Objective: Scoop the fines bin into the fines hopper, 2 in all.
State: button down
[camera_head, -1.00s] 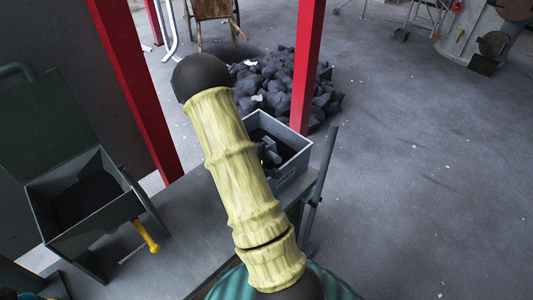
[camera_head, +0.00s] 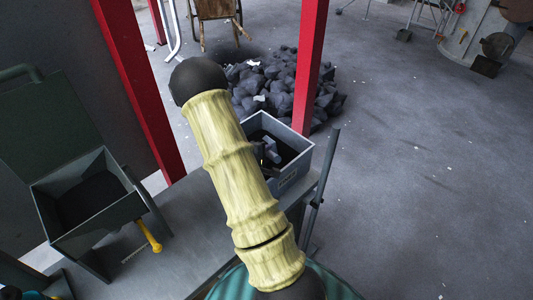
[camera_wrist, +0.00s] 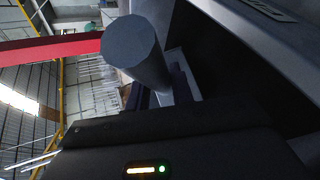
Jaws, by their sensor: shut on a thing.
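A grey bin (camera_head: 292,176) with dark fines inside stands at the end of the bench, partly hidden by my arm. A dark green hopper (camera_head: 97,232) with its lid raised stands at the left, with dark material inside. A grey scoop (camera_head: 271,150) shows partly within the bin's outline; its thick round handle (camera_wrist: 135,45) shows in the wrist view. My gripper (camera_wrist: 158,95) is shut on the scoop at the bin, beside the labelled bin wall in the wrist view. My arm hides most of the gripper in the head view. Whether the scoop holds fines cannot be seen.
A red post (camera_head: 309,70) stands just behind the bin, and another red post (camera_head: 135,85) stands behind the bench (camera_head: 180,220). A yellow handle (camera_head: 150,235) sticks out by the hopper. A heap of dark lumps (camera_head: 265,85) lies beyond.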

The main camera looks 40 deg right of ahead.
jog(key=shift+s+r, duration=0.1)
jog(key=shift+s, duration=0.1)
jog(key=shift+s, duration=0.3)
dwell(0.6)
notch_tip(320, 180, up, 14)
jog(key=p, duration=1.3)
jog(key=shift+d, duration=0.1)
dwell(1.5)
